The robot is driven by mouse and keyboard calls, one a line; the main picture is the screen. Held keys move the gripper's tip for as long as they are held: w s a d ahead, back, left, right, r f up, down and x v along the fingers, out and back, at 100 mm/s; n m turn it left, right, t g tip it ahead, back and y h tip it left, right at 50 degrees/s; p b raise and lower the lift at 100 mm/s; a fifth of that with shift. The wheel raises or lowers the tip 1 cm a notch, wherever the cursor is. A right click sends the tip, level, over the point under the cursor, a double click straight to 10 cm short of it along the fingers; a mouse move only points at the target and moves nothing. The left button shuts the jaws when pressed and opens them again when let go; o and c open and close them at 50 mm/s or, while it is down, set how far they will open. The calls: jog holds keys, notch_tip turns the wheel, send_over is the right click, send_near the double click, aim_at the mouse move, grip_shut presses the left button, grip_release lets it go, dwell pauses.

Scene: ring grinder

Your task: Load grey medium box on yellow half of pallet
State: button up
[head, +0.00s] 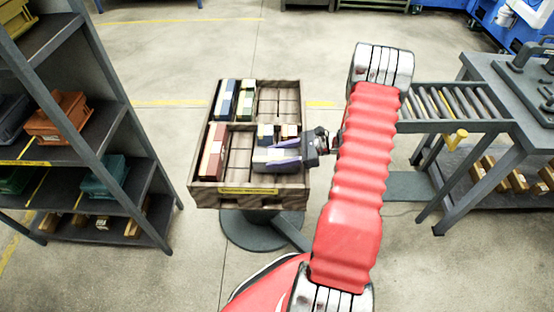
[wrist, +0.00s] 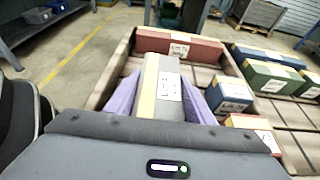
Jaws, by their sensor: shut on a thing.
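The grey box (head: 268,155) is between the purple fingers of my gripper (head: 274,153), over the front right part of the wooden pallet (head: 292,192). The pallet has low walls and a yellow strip on its front edge. In the wrist view the grey box (wrist: 161,88), with a pale yellow stripe and a white label, lies lengthwise between the fingers of my gripper (wrist: 160,92). I cannot tell whether its underside touches the pallet floor. The gripper is shut on it.
A red box (head: 212,152) stands at the pallet's front left. Blue (head: 229,98) and green (head: 245,104) boxes stand at the back left. Small blue (head: 265,132) and red (head: 289,131) boxes sit just behind the grey box. Back right slats are bare. A shelf (head: 120,150) stands left, a roller conveyor (head: 450,103) right.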

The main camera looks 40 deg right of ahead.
aim_at(297, 155)
jog(key=shift+f, duration=1.05)
jog(key=o, duration=1.6)
jog(key=shift+f, duration=0.1)
jog(key=shift+c, duration=0.2)
jog(key=v, duration=1.2)
